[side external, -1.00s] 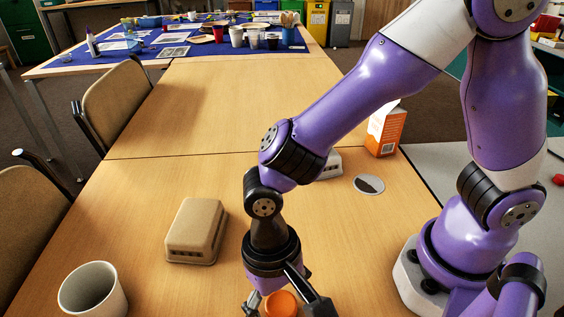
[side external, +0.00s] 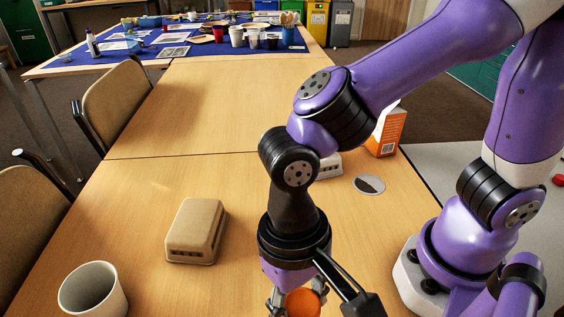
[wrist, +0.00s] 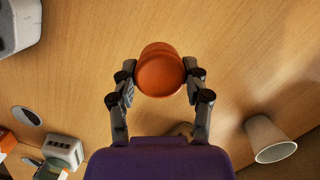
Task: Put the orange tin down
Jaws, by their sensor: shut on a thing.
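The orange tin (side external: 302,303) is at the bottom edge of the side view, between the fingers of my gripper (side external: 297,299). Its lower part is cut off there. In the wrist view the round orange tin (wrist: 160,72) sits between both fingertips of my gripper (wrist: 159,76), which is shut on it. I cannot tell whether the tin touches the table (side external: 150,220).
A white cup (side external: 92,290) stands at the front left. A tan box-like block (side external: 196,231) lies left of my gripper. A round mirror-like disc (side external: 369,185), a small white device (side external: 330,166) and an orange-and-white carton (side external: 386,132) are behind. The table's middle is clear.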

